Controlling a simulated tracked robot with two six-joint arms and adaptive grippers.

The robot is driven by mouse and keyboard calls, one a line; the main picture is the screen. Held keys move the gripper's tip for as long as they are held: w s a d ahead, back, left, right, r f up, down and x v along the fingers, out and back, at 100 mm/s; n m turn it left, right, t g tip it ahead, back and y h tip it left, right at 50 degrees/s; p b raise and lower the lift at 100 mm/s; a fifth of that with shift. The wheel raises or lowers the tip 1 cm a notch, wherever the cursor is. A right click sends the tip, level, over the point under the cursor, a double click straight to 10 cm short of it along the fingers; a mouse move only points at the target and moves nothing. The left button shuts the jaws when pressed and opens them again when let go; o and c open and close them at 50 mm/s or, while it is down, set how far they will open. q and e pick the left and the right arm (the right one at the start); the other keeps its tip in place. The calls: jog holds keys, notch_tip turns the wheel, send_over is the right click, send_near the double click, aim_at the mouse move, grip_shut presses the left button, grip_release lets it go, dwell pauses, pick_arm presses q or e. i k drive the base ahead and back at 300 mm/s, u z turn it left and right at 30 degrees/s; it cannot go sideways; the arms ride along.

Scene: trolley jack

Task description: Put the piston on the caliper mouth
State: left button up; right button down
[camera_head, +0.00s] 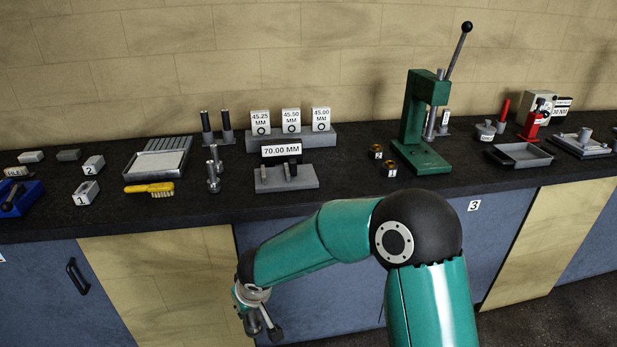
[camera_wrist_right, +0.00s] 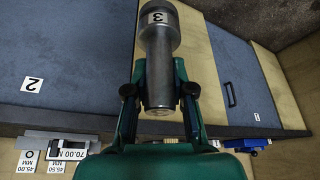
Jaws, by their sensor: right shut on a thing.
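The piston (camera_wrist_right: 158,45), a grey metal stepped cylinder with a wide head marked 3, is held in my right gripper (camera_wrist_right: 160,92). The fingers are shut on its narrower shank. In the head view my right gripper (camera_head: 258,318) hangs low in front of the bench cabinets, below the worktop edge; the piston is small and partly hidden there. What I take for the caliper (camera_head: 286,183) is a grey block on the bench with a 70.00 MM sign and small upright jaws. It is above and behind the gripper, well apart from the piston. My left gripper is out of view.
Behind the caliper stands a grey rack (camera_head: 325,138) with 45.25, 45.50 and 45.00 signs. Metal stepped cylinders (camera_head: 213,178) stand left of the caliper. A green press (camera_head: 420,158) stands to the right. A yellow brush (camera_head: 150,189) lies near the front edge.

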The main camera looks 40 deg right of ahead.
aim_at(275, 176)
jog(key=z, duration=0.4)
jog(key=i, duration=1)
jog(key=u, duration=0.05)
